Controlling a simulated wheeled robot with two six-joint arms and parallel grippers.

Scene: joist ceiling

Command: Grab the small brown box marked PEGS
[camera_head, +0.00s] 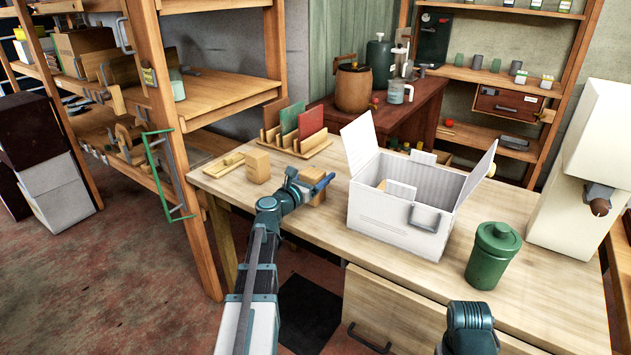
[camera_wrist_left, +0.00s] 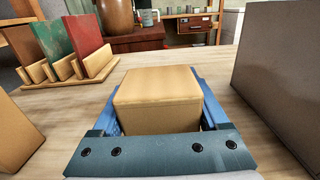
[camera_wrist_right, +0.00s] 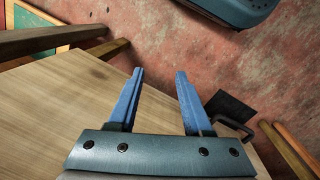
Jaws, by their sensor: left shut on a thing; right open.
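A small brown box (camera_wrist_left: 157,98) sits between the blue fingers of my left gripper (camera_wrist_left: 160,100), which is shut on it.
A wooden rack (camera_head: 296,146) with upright panels is behind. A wooden shelf (camera_head: 215,95) rises at the left. Bare tabletop (camera_head: 340,240) lies before the carton.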

